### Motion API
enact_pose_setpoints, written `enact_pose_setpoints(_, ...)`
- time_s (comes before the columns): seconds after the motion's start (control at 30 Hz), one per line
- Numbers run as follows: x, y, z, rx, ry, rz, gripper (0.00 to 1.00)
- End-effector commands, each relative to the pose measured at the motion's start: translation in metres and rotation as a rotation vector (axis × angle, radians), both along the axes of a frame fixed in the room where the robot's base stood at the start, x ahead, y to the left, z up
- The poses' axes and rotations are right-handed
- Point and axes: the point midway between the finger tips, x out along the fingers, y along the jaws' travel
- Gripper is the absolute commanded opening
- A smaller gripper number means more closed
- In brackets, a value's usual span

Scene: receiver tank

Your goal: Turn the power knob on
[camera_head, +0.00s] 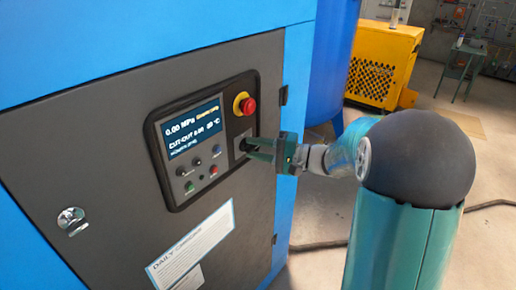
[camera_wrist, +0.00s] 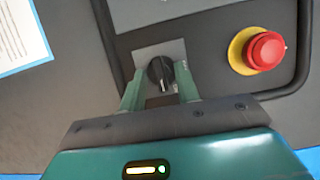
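The power knob (camera_wrist: 161,73) is a small black rotary knob on a grey square plate (camera_wrist: 145,50), in the upper middle of the wrist view. In the head view its plate (camera_head: 241,142) is partly hidden by my gripper. My gripper (camera_head: 252,149) is at the knob, below the red emergency button. In the wrist view my gripper's green fingers (camera_wrist: 160,88) are apart, one on each side of the knob. A gap shows between the fingers and the knob, so they look open around it and not closed on it.
A red emergency button on a yellow ring (camera_head: 245,104) stands out close to the knob. The panel has a lit display (camera_head: 194,128) and several small buttons (camera_head: 190,187). A blue tank (camera_head: 335,60) and a yellow machine (camera_head: 383,65) stand behind.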

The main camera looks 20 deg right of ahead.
Motion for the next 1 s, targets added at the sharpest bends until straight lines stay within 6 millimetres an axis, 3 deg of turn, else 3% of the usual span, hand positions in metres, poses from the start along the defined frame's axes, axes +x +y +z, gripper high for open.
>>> enact_pose_setpoints(0.37, -0.006, -0.012, 0.001, -0.002, -0.003, -0.003, 0.32)
enact_pose_setpoints(0.8, -0.054, -0.091, 0.0, 0.0, -0.002, -0.005, 0.32)
enact_pose_setpoints(1.0, -0.069, -0.114, 0.0, 0.0, -0.001, -0.003, 0.32)
